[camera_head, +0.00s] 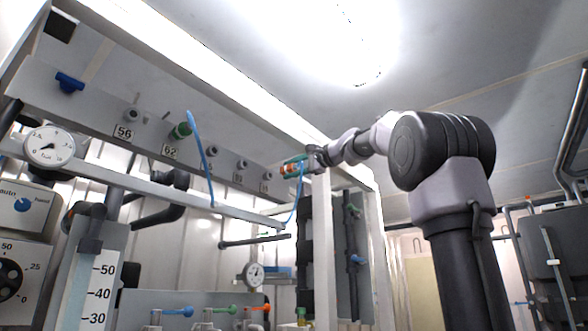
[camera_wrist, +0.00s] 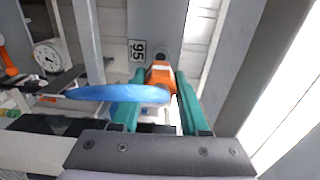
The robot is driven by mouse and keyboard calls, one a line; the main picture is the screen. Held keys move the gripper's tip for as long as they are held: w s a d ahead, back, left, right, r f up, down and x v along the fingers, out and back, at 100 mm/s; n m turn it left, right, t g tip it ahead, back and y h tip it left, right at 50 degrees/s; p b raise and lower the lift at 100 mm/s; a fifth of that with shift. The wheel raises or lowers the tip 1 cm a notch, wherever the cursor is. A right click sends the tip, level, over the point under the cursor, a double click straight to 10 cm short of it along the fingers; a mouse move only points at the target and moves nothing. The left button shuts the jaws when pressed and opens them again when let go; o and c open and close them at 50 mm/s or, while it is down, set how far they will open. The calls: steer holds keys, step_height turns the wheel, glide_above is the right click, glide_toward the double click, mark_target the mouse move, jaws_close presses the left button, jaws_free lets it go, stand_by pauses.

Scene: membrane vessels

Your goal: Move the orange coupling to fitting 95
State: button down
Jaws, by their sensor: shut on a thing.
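My gripper (camera_wrist: 158,92) has teal fingers closed on the sides of the orange coupling (camera_wrist: 160,76). A blue hose (camera_wrist: 115,93) runs from the coupling to the left. The label 95 (camera_wrist: 137,50) is just left of a dark round fitting (camera_wrist: 162,56), and the coupling's front end lines up with this fitting. Whether it touches or is seated I cannot tell. In the head view my gripper (camera_head: 296,164) is at the far right end of the fitting rail, with the orange coupling (camera_head: 288,169) partly hidden by the fingers.
The rail (camera_head: 100,112) carries fittings labelled 56 (camera_head: 124,132) and 62 (camera_head: 169,151). A green coupling (camera_head: 181,130) sits at 62, and a blue valve handle (camera_head: 69,82) is at the left. Blue hose (camera_head: 201,150) hangs across the lower beam (camera_head: 150,187). A white post (camera_head: 322,240) stands below my gripper.

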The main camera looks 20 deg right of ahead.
mark_target(297, 166)
steer(key=shift+x, duration=2.25)
steer(key=shift+w+a, duration=0.4)
steer(key=shift+w, duration=0.05)
stand_by(0.4)
steer(key=shift+c, duration=1.7)
jaws_free()
steer(key=v, duration=1)
steer(key=shift+s+d, duration=0.25)
steer(key=shift+s, duration=0.05)
